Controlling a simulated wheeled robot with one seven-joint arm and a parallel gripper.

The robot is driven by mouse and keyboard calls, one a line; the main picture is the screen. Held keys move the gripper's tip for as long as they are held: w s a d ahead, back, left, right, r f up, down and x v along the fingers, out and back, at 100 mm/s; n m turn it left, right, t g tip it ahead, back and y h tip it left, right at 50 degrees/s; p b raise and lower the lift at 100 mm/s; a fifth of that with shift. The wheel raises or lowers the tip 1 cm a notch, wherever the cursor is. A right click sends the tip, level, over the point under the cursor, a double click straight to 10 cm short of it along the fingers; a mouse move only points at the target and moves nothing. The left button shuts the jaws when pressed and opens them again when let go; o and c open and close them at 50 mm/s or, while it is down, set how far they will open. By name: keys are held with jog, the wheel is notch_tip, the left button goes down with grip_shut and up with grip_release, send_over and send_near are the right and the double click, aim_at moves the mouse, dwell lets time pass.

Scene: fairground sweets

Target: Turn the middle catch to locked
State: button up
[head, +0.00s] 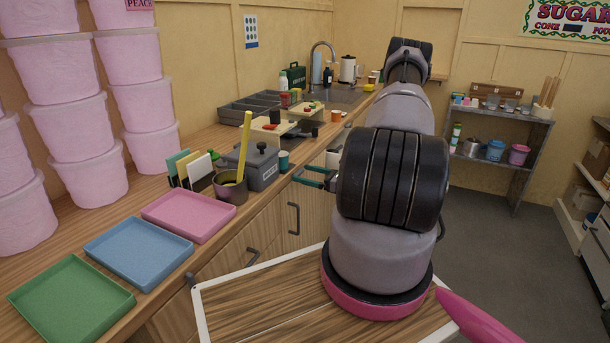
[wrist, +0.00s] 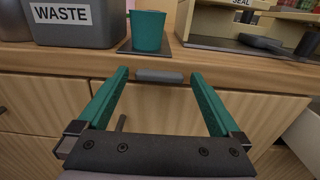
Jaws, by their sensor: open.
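My gripper (wrist: 160,74) is open, its two teal fingers spread and pointing at the wooden cabinet front. A short grey horizontal bar (wrist: 160,76), perhaps the middle catch, sits just under the counter edge, between the fingertips in the picture. I cannot tell whether the fingers reach it, and no locked marking shows. Another dark grey bar (wrist: 121,122) stands lower on the cabinet front, partly behind my gripper. In the head view my gripper (head: 305,177) is beside the counter front, mostly hidden by my arm. Dark handles (head: 293,218) and (head: 253,257) show on the cabinet fronts.
Above the fingers, a teal cup (wrist: 147,31) on a dark mat and a grey waste box (wrist: 75,22) stand near the counter edge. Pink, blue and green trays (head: 188,215) lie nearer. The floor to the right (head: 490,240) is clear.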

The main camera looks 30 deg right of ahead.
jog(key=shift+w+a, duration=0.2)
jog(key=shift+w, duration=0.05)
jog(key=c, duration=1.2)
jog(key=shift+m, duration=0.3)
jog(key=shift+s+a+f+m, duration=0.15)
jog(key=shift+f+m, duration=0.25)
jog(key=shift+m, duration=2.45)
jog(key=shift+s+a+f+m, duration=0.2)
jog(key=shift+f+m, duration=0.15)
jog(key=shift+m, duration=2.55)
jog(key=shift+s+a+f+m, duration=0.15)
jog(key=shift+f+m, duration=0.25)
jog(key=shift+m, duration=2.45)
